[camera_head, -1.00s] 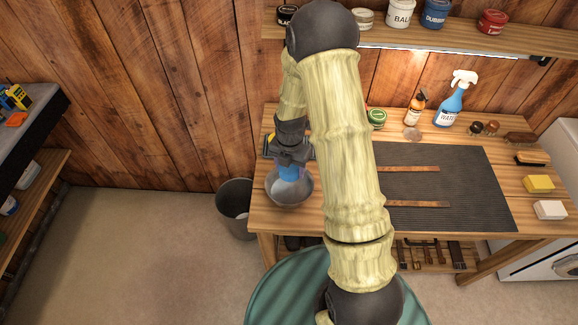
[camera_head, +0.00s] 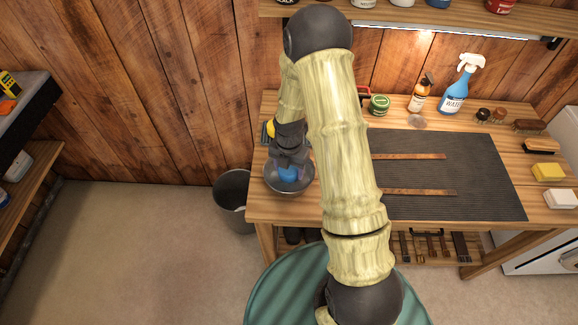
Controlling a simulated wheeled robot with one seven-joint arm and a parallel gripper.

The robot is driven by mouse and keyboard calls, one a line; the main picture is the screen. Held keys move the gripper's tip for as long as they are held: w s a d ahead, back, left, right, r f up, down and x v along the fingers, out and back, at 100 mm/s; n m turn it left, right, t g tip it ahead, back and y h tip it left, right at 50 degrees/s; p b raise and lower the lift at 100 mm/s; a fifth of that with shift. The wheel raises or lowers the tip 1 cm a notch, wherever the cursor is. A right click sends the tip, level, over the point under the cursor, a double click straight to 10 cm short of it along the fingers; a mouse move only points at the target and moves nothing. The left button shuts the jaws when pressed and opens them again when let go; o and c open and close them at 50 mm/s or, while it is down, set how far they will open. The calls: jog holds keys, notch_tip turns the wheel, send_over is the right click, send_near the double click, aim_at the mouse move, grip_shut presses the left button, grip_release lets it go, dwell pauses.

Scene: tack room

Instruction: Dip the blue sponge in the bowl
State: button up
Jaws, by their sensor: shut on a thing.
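The blue sponge (camera_head: 289,174) is inside the metal bowl (camera_head: 289,188), below the bowl's rim level as far as I can see. My gripper (camera_head: 289,163) is pointing down over the bowl and is shut on the sponge. The fingers and part of the sponge are hidden by the wrist. The bowl stands at the left end of the wooden workbench. Whether the sponge touches the bowl's bottom or liquid cannot be told.
A grey bin (camera_head: 232,201) stands on the floor left of the workbench (camera_head: 345,215). A dark ribbed mat (camera_head: 460,175) with two leather straps lies right of my arm. A green tin (camera_head: 379,104), an amber bottle (camera_head: 420,93) and a blue spray bottle (camera_head: 454,93) stand at the back.

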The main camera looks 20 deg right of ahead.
jog(key=shift+f, duration=0.7)
dwell(0.8)
notch_tip(320, 180, up, 4)
jog(key=p, duration=0.3)
jog(key=shift+r, duration=0.2)
jog(key=shift+s+r+p, duration=0.1)
jog(key=shift+r+p, duration=0.55)
jog(key=shift+r, duration=0.1)
notch_tip(320, 180, up, 7)
jog(key=p, duration=0.5)
jog(key=shift+p, duration=0.4)
